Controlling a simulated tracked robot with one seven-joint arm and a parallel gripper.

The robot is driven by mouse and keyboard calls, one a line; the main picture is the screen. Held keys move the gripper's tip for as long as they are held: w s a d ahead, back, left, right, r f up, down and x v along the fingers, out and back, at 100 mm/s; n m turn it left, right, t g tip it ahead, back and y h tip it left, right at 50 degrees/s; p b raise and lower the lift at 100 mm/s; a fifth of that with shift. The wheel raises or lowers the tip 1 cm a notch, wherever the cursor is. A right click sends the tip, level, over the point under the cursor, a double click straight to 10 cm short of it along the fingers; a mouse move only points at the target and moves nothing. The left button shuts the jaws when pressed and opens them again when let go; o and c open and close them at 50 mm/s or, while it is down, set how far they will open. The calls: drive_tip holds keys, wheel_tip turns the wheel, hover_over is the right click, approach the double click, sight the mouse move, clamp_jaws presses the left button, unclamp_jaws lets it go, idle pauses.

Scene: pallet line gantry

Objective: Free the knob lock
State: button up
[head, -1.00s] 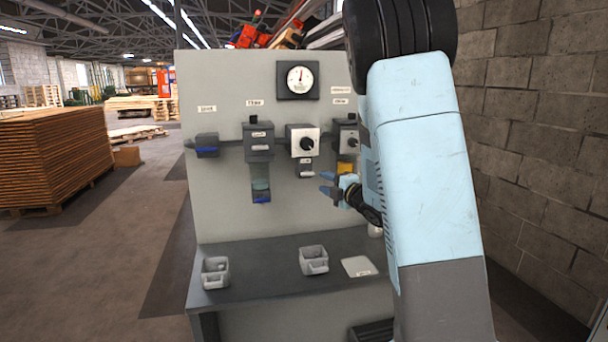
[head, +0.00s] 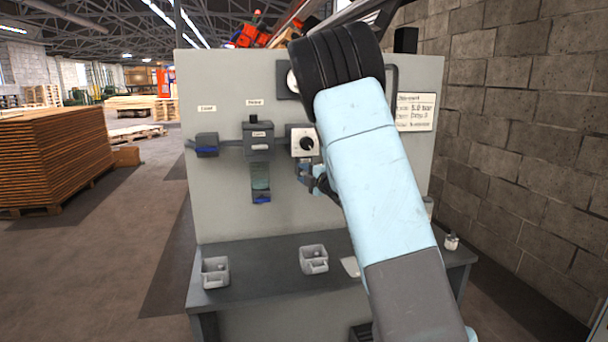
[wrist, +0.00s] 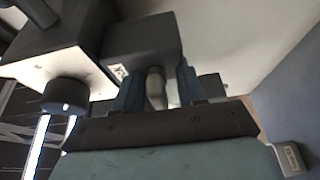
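The black knob (head: 307,143) sits on a white-faced dark box on the panel; it also shows in the wrist view (wrist: 66,95), left of my gripper. Beside it in the wrist view is a dark block (wrist: 150,42) with a small label. A short grey cylinder (wrist: 155,84) shows in front of this block, between my fingers. My gripper (head: 304,170) is just below the knob box. In the wrist view, my gripper (wrist: 160,85) has its blue fingers apart, with a visible gap at the right of the cylinder. Whether the left finger touches it is unclear.
My arm hides most of the gauge and the unit right of the knob.

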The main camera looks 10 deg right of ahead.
drive_tip(key=shift+c, duration=0.3)
clamp_jaws()
drive_tip(key=shift+f, duration=0.1)
drive_tip(key=m, duration=0.2)
drive_tip(key=m+t, duration=0.1)
drive_tip(key=m, duration=0.1)
drive_tip(key=shift+d+t, duration=0.15)
drive_tip(key=shift+t, duration=0.15)
drive_tip(key=m+t, duration=0.1)
drive_tip(key=m, duration=0.1)
drive_tip(key=m+t+h, duration=0.1)
drive_tip(key=m, duration=0.2)
drive_tip(key=m+h, duration=0.1)
drive_tip(key=m, duration=0.2)
drive_tip(key=m+t+h, duration=0.1)
drive_tip(key=m, duration=0.2)
drive_tip(key=shift+d+r+t, duration=0.15)
drive_tip(key=shift+r+t, duration=0.05)
drive_tip(key=shift+t, duration=0.1)
drive_tip(key=m+h, duration=0.2)
drive_tip(key=m, duration=0.1)
drive_tip(key=m+h, duration=0.1)
drive_tip(key=m, duration=0.3)
drive_tip(key=shift+d+r+t+h, duration=0.1)
drive_tip(key=shift+d+t+h, duration=0.05)
drive_tip(key=shift+t+h, duration=0.2)
drive_tip(key=shift+m+h, duration=0.25)
drive_tip(key=shift+m, duration=0.15)
